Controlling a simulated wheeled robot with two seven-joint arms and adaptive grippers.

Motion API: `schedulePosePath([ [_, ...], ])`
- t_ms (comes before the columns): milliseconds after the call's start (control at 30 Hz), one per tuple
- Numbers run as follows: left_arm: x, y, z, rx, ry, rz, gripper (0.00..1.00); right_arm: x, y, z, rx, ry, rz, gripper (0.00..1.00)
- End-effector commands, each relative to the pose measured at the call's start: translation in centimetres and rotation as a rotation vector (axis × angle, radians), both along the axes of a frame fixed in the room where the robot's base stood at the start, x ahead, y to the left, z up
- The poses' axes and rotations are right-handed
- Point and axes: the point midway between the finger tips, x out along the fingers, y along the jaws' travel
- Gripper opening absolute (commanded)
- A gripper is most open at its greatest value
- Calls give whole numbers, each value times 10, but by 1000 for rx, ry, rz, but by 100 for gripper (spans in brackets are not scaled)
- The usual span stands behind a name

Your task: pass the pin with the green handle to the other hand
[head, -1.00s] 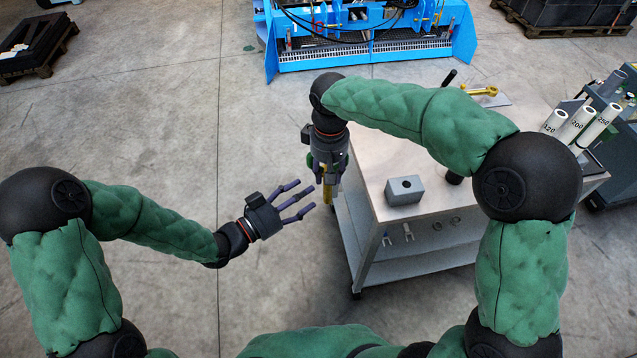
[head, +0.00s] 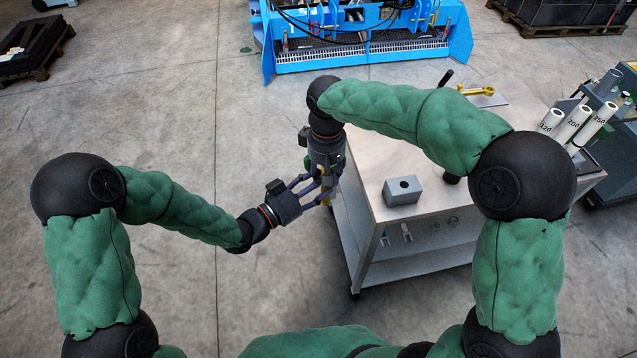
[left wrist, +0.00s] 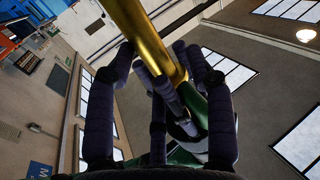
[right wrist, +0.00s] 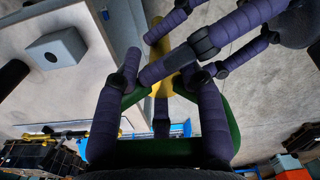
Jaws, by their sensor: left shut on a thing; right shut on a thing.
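The pin (head: 326,202) has a gold shaft and a green handle; in the head view it is mostly hidden by fingers beside the table's left edge. My right gripper (head: 324,172) hangs down from above, shut on the green handle, which shows in the right wrist view (right wrist: 234,128). My left gripper (head: 318,190) reaches in from the left, its fingers shut around the pin just below my right gripper. In the left wrist view the gold shaft (left wrist: 146,30) passes between my left fingers. Both grippers hold the pin in the air.
The metal table (head: 365,190) is close on the right, with a grey block with a hole (head: 402,191) and a yellow-ended part (head: 480,91) on top. Labelled tubes (head: 577,123) stand at the far right. A blue machine (head: 365,45) is behind. Open floor lies left.

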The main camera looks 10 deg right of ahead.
Motion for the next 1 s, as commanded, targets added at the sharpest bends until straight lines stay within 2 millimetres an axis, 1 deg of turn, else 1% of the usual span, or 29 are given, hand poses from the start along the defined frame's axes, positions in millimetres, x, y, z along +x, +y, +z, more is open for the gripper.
schedulePosePath([
  [33,-1,0,-8,12,20,3,7,2,0,8,7,-11,-4,0],
  [67,-1,1,-8,13,21,3,0,2,0,8,7,-11,-4,0],
  [267,-1,1,-10,13,25,5,0,2,1,10,8,-13,-5,0],
  [300,0,1,-8,10,20,6,0,2,1,10,9,-14,-5,46],
  [367,0,1,-8,10,19,5,0,2,1,10,9,-14,-5,63],
  [400,0,1,-7,10,18,5,0,2,1,9,7,-13,-5,68],
  [867,0,1,-4,6,10,3,0,1,0,5,3,-7,-3,68],
  [1000,0,1,-3,6,8,3,0,2,0,9,4,-8,-3,68],
])
